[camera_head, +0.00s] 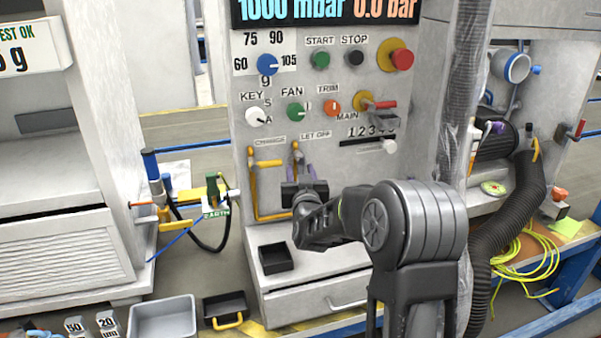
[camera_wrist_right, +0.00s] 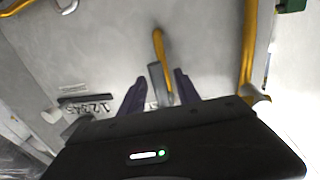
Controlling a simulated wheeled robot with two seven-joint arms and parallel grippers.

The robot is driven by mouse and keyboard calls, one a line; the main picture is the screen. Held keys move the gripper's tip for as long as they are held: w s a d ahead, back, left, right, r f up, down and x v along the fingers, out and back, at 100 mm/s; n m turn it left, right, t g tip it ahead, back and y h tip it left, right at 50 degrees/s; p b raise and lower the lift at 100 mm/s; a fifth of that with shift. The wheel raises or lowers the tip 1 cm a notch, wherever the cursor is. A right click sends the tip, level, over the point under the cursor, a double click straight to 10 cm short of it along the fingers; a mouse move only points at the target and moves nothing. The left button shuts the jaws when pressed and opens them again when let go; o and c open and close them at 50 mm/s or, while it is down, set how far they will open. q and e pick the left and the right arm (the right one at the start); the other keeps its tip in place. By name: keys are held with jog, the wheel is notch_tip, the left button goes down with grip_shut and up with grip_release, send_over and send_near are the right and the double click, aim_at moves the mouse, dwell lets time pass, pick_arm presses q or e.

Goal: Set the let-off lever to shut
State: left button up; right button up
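The let-off lever (camera_head: 296,148) is on the grey panel under the LET OFF label, with a yellow upper end. In the right wrist view the lever (camera_wrist_right: 159,48) shows a yellow arm and a grey part running down between my fingers. My right gripper (camera_head: 297,172) is in front of the panel at the lever. In the wrist view its two purple-dark fingers (camera_wrist_right: 158,84) are spread, one on each side of the lever, with gaps visible. Whether they touch it lower down is hidden by the gripper body. My left gripper is not in view.
The yellow charge lever (camera_head: 267,163) is just left of the let-off lever, with yellow pipe (camera_head: 254,195) below it. Knobs, buttons and a digit counter (camera_head: 371,131) are above and to the right. A black tray (camera_head: 276,257) sits on the ledge below.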

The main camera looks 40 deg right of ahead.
grip_shut()
dwell(0.3)
dwell(1.1)
